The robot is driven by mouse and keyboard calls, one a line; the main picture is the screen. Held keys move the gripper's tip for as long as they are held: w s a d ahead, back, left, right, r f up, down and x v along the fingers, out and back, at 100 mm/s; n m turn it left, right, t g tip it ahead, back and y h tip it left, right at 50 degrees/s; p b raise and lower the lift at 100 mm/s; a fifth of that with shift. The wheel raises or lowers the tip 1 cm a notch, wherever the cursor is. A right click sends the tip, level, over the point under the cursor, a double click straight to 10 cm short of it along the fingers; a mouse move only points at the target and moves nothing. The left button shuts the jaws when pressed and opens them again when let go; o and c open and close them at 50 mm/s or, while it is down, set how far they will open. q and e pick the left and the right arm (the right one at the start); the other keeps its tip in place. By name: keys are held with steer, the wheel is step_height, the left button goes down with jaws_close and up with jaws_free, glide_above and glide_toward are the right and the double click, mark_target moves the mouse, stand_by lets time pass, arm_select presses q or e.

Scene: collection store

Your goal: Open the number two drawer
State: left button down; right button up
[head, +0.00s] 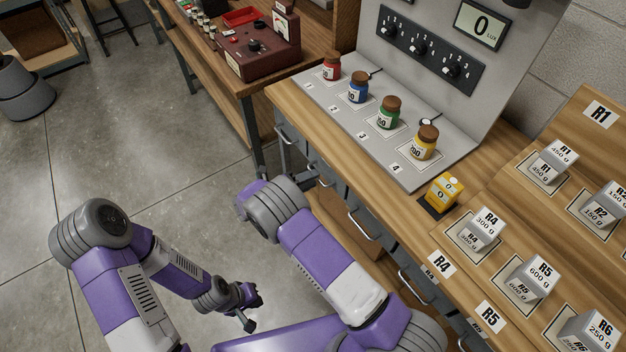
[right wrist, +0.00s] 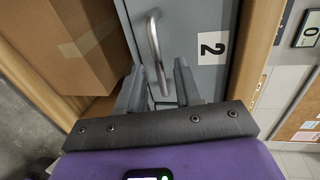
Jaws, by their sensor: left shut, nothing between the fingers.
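The number two drawer has a grey front (right wrist: 190,20) with a white label "2" (right wrist: 212,48) in the right wrist view. Its metal bar handle (right wrist: 154,42) runs down toward my right gripper (right wrist: 158,68). The right fingers are open, one on each side of the handle's lower part, with visible gaps; I cannot tell whether either touches. The drawer front looks flush. In the head view my right gripper (head: 318,178) is at the bench's drawer fronts, partly hidden by my arm. My left gripper (head: 248,308) is shut and empty, low over the floor, away from the bench.
Other drawer handles (head: 360,226) line the bench front. A cardboard box (right wrist: 70,45) is beside the drawer front in the wrist view. On the bench are several coloured jars (head: 388,114), a yellow block (head: 443,190) and grey weights (head: 484,228).

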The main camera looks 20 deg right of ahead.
steer(key=shift+x, duration=0.8)
jaws_close()
stand_by(0.9)
